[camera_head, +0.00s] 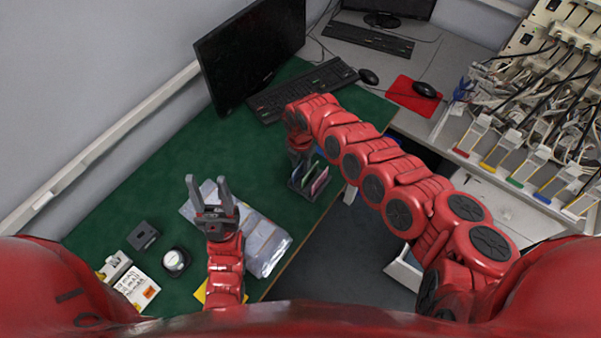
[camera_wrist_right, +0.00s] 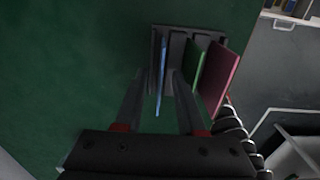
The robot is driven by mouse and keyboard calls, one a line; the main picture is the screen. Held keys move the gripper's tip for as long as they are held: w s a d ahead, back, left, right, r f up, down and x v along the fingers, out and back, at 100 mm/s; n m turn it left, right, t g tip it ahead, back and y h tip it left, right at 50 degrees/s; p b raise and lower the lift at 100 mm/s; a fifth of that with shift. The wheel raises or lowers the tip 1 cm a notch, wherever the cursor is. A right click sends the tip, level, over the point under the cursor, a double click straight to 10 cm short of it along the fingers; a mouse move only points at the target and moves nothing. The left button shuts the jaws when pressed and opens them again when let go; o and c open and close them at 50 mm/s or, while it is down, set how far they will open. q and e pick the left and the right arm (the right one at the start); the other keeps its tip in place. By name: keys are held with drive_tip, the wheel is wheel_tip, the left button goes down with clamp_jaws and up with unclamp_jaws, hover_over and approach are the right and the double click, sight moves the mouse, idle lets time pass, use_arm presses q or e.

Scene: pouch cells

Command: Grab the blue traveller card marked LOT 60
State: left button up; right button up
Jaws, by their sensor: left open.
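The blue card (camera_wrist_right: 161,76) stands on edge in a dark slotted rack (camera_wrist_right: 155,36), seen nearly edge-on in the right wrist view. Its lot marking cannot be read. My right gripper (camera_wrist_right: 159,76) is open, with one finger on each side of the blue card and a visible gap to both. In the head view, my right gripper (camera_head: 300,160) is above the rack (camera_head: 296,187), partly hidden by its own wrist. My left gripper (camera_head: 208,182) is open and empty over clear plastic packages.
A green card (camera_wrist_right: 199,64) and a pink card (camera_wrist_right: 221,76) stand in the rack right of the blue one. The rack is near the edge of the green mat (camera_head: 160,195). A monitor (camera_head: 250,50) and keyboard (camera_head: 303,88) stand behind. Clear plastic packages (camera_head: 265,243) lie nearer.

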drive_tip(key=shift+r, duration=0.1)
clamp_jaws()
idle(0.4)
